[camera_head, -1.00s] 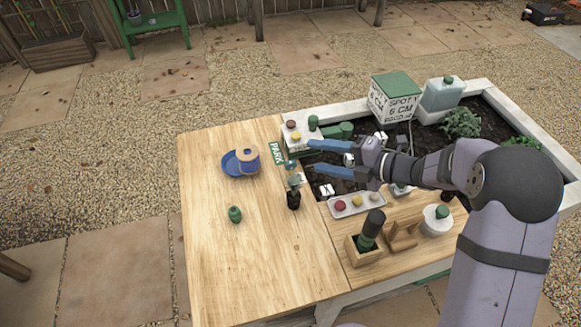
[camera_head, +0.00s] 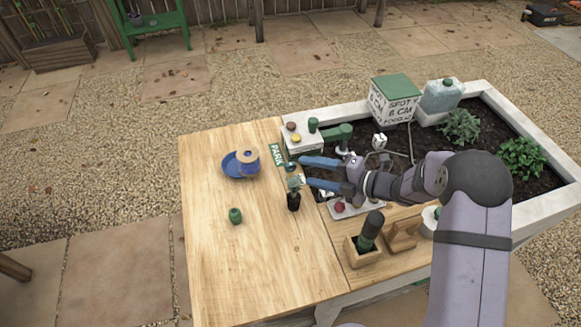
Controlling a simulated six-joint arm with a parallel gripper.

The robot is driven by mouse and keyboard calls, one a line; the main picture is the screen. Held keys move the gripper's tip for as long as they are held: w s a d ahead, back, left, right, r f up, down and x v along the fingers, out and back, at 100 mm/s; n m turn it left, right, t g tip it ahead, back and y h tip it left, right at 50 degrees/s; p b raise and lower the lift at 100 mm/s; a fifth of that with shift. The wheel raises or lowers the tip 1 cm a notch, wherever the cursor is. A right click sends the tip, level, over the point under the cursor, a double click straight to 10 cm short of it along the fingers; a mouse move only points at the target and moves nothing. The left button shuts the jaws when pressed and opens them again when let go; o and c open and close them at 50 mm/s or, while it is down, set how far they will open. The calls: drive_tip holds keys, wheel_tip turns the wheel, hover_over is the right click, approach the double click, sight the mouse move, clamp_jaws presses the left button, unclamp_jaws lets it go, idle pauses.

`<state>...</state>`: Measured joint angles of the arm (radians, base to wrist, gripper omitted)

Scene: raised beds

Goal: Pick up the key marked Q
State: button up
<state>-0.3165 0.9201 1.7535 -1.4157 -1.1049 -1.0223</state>
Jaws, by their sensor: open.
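Small white key-like blocks lie in the soil bed. One (camera_head: 379,141) sits behind my gripper, and another (camera_head: 326,194) shows partly under the lower finger. Their marks are too small to read, so I cannot tell which is Q. My gripper (camera_head: 304,171) is open, its two blue fingers pointing left over the border between soil and wooden top. Nothing shows clearly held between them. The fingers and wrist hide part of the soil.
A green PARK sign (camera_head: 278,155) and a dark-handled tool (camera_head: 293,200) are close to the fingertips. A white tray with knobs (camera_head: 300,143) stands behind.

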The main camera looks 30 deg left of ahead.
sight(293, 168)
drive_tip(key=shift+p+x, duration=0.75)
drive_tip(key=shift+x, duration=1.7)
drive_tip(key=shift+d, duration=0.1)
drive_tip(key=c, duration=1.1)
